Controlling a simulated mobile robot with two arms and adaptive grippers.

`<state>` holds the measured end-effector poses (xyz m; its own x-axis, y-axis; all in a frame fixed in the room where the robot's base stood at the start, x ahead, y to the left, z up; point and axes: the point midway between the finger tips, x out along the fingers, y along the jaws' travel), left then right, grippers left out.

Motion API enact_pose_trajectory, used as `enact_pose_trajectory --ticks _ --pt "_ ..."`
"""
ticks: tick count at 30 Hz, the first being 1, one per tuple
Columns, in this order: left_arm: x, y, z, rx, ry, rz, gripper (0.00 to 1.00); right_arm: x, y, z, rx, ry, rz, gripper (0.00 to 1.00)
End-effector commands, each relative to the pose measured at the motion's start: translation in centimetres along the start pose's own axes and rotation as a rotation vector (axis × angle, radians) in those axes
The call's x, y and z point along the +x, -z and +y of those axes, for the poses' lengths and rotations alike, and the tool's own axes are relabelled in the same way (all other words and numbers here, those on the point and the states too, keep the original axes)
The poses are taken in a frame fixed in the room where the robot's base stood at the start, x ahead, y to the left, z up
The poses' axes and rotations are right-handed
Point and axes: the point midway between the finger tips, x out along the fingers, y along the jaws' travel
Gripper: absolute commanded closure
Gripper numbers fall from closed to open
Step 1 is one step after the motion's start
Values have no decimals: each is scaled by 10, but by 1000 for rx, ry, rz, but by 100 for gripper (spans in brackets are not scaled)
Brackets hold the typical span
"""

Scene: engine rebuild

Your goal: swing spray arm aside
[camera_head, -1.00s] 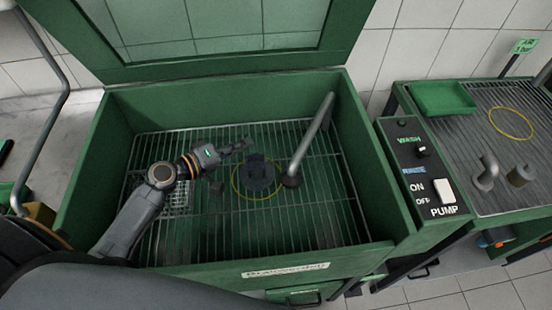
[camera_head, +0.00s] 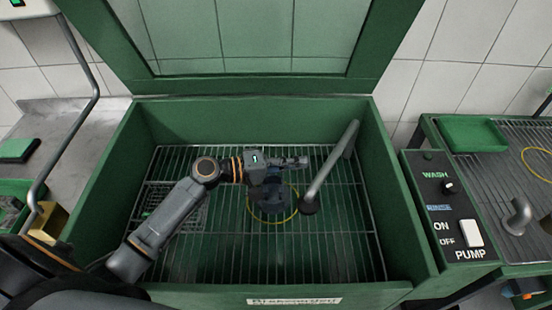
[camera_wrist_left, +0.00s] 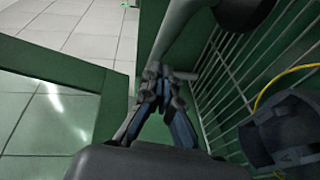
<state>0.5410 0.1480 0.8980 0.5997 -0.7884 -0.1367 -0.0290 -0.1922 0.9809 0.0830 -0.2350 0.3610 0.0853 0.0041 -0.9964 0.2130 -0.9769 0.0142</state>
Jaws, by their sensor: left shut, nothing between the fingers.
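The spray arm (camera_head: 331,168) is a grey tube slanting across the right side of the green wash basin (camera_head: 240,120), from the right wall down to a dark round end. In the left wrist view, the spray arm (camera_wrist_left: 182,22) runs past the top of the fingers. My left gripper (camera_head: 298,162) is shut and empty, just left of the tube. In the wrist view, my left gripper (camera_wrist_left: 163,78) has its fingertips close to the tube; I cannot tell if they touch it. My right gripper is not in view.
A dark part (camera_head: 262,203) sits inside a yellow ring (camera_head: 275,221) on the basin's wire rack, below my left gripper. The raised lid (camera_head: 245,88) stands behind. The pump control panel (camera_head: 447,205) is right of the basin. The front of the rack is clear.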

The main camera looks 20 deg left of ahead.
Motion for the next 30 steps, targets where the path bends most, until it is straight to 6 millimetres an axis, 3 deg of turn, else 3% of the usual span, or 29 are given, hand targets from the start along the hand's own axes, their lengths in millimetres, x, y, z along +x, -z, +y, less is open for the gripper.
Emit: enact_pose_trajectory --ticks 7,23,30 --pt "18 -21 0 -2 2 -1 100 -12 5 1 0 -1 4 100" --pt "22 -27 0 -4 4 8 100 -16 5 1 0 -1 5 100" --pt "36 -46 10 -21 13 98 100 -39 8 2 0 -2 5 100"
